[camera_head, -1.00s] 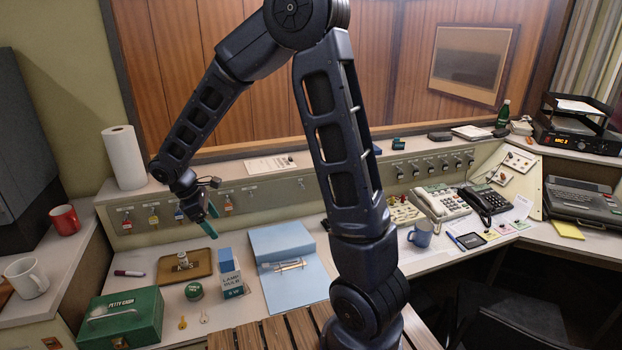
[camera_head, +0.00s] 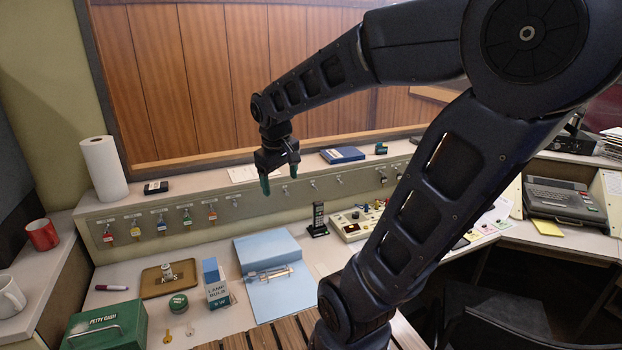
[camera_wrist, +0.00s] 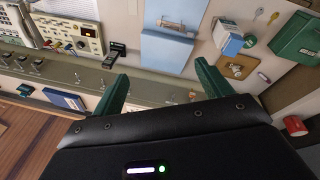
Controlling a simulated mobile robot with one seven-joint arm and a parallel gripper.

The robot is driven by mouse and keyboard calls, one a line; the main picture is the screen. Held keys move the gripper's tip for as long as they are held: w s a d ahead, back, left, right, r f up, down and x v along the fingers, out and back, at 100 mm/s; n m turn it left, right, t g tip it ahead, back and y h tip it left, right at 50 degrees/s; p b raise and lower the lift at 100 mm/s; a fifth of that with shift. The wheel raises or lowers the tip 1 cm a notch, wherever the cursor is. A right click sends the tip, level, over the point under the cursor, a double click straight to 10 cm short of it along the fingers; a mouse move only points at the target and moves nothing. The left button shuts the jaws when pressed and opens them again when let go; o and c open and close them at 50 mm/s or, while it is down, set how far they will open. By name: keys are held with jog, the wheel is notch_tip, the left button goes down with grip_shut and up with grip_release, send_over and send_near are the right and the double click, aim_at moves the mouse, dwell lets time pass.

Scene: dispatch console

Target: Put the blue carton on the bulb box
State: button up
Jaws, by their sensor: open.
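The bulb box (camera_head: 217,288), white with "LAMP BULB" lettering and a blue lower band, stands upright on the desk left of the blue folder. A small blue and white carton (camera_head: 210,266) shows right above it. I cannot tell whether it rests on the box or stands behind it. Both show as a blue and white shape in the wrist view, where they are hard to separate. My gripper (camera_head: 279,187) is open and empty, with green fingers pointing down in front of the key-hook panel, higher than the box and to its right.
A blue folder (camera_head: 262,247) with a clip lies right of the box. A green tin (camera_head: 178,303), brass tray (camera_head: 153,286) and green cash box (camera_head: 104,328) are to the left. A flat blue item (camera_head: 342,155) lies on the ledge. A black handset (camera_head: 318,222) stands on the desk.

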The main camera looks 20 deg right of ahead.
jog(key=s+d+r+m+t+y, duration=0.1)
jog(key=s+d+r+m+t, duration=0.1)
jog(key=s+d+m, duration=0.2)
jog(key=s+d, duration=0.2)
jog(key=s, duration=0.1)
jog(key=shift+m, duration=0.3)
dwell(1.0)
